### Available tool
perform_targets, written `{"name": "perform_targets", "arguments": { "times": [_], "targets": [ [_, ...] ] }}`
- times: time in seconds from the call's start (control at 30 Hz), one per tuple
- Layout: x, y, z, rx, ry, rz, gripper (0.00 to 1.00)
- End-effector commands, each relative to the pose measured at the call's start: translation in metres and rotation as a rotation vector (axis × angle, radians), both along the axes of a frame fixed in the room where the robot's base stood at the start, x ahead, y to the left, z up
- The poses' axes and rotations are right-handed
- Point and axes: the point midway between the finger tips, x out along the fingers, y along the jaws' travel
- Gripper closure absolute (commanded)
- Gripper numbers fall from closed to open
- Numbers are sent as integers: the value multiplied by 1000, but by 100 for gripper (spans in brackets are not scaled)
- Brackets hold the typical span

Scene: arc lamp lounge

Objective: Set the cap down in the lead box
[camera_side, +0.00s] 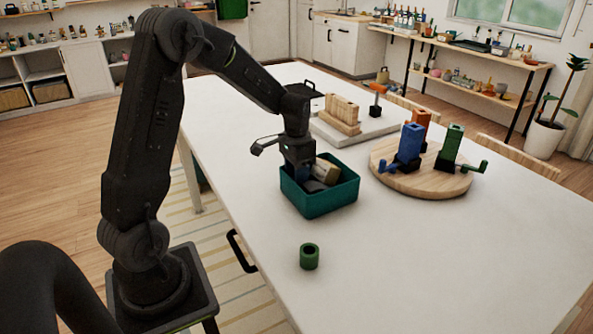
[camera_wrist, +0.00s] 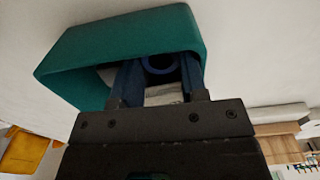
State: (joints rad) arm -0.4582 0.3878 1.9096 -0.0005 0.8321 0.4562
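The teal box (camera_side: 318,207), which I take as the lead box, stands open on the white table and holds beige and grey pieces. In the wrist view its wall (camera_wrist: 125,45) surrounds the fingers. My gripper (camera_side: 303,172) points down into the box; its fingers (camera_wrist: 160,78) sit on both sides of a dark blue ring-shaped cap (camera_wrist: 160,72) and appear to grip it. Whether the cap touches the box floor is hidden. A green hollow cylinder (camera_side: 309,257) stands alone on the table, apart from my gripper.
A round wooden board (camera_side: 425,180) to the right carries blue (camera_side: 411,142), orange (camera_side: 421,117) and green (camera_side: 453,138) upright holders. Behind the box, a pale board (camera_side: 350,132) bears a slotted wooden rack (camera_side: 342,110). The table's front right is clear.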

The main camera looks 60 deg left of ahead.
Motion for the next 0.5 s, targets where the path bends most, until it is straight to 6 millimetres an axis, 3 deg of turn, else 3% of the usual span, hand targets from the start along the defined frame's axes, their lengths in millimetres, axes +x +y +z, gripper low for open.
{"name": "perform_targets", "arguments": {
  "times": [0.03,0.17,0.5],
  "targets": [
    [-3,-3,-10,-6,18,-5,52],
    [-3,-3,0,-5,16,-5,52],
    [-2,-2,60,-4,11,-4,52]
  ]
}}
